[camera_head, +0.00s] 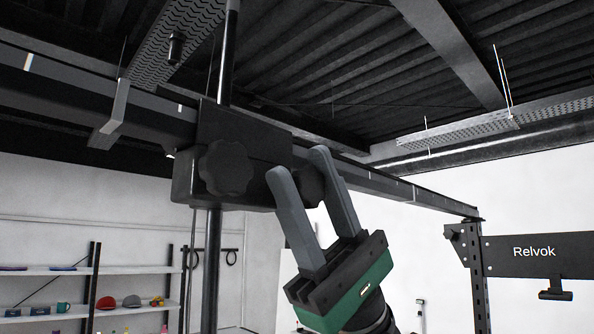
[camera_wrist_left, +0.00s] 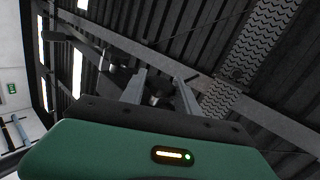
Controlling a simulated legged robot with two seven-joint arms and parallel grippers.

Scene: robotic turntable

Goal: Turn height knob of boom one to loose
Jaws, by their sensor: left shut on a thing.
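A black clamp block (camera_head: 240,150) joins a vertical post (camera_head: 212,262) and the long horizontal boom (camera_head: 100,108). A large black lobed knob (camera_head: 226,168) is on its front face. A second dark knob (camera_head: 308,186) is at its right side, partly hidden by my fingers. My left gripper (camera_head: 297,163) reaches up from below right, its two grey fingers shut on this right-side knob, one on each side. In the left wrist view the dark knob (camera_wrist_left: 160,90) shows between the fingertips (camera_wrist_left: 159,77). I cannot read any loose or tight mark. My right gripper is not in view.
A dark arm labelled Relvok (camera_head: 534,252) is on a post at the right. Shelves (camera_head: 60,308) with caps and mugs stand at the lower left. Ceiling trays (camera_head: 490,122) hang overhead. The front knob is close to the left of my fingers.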

